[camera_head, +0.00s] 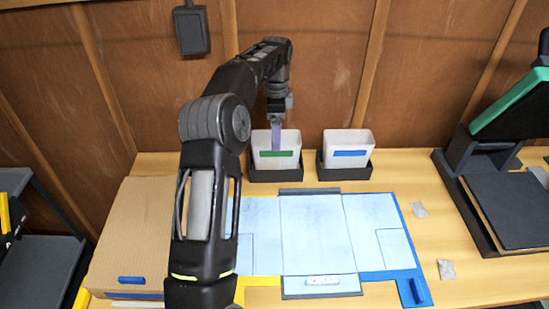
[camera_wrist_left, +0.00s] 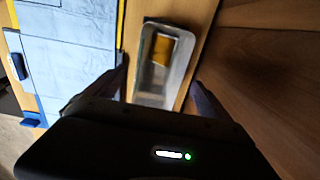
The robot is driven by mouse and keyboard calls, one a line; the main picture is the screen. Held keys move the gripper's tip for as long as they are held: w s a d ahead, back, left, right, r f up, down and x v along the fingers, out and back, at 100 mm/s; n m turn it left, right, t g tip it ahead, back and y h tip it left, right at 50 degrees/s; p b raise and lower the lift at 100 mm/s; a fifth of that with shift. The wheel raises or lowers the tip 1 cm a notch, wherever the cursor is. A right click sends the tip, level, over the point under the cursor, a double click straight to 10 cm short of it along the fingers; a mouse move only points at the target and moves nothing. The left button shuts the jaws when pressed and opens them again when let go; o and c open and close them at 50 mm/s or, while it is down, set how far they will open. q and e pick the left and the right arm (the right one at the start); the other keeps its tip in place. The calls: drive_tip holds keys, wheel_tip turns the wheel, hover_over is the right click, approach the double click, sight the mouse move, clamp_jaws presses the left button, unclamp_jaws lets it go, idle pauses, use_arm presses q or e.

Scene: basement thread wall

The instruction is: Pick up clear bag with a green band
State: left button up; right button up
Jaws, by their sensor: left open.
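The clear bag with a green band (camera_head: 263,160) stands upright in a dark holder (camera_head: 282,175) near the wall, left of a similar bag. My left gripper (camera_head: 277,140) reaches down over this bag from above, its jaws open. In the wrist view my left gripper (camera_wrist_left: 160,84) has its two fingers on either side of an open-topped clear container (camera_wrist_left: 147,95) with something yellow inside. I cannot tell if the fingers touch it. My right gripper is not in view.
A bag with a blue band (camera_head: 348,154) stands in a second holder to the right. A light-blue mat (camera_head: 315,235) covers the middle of the table. A cardboard box (camera_head: 130,235) is at left, a black and green machine (camera_head: 500,150) at right.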

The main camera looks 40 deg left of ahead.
sight(276, 156)
use_arm(q)
drive_tip(key=shift+f, duration=0.75)
drive_tip(key=shift+d+f+p, duration=0.1)
drive_tip(key=shift+f+p, duration=0.45)
drive_tip(key=shift+f, duration=2.1)
drive_tip(key=c, duration=1.4)
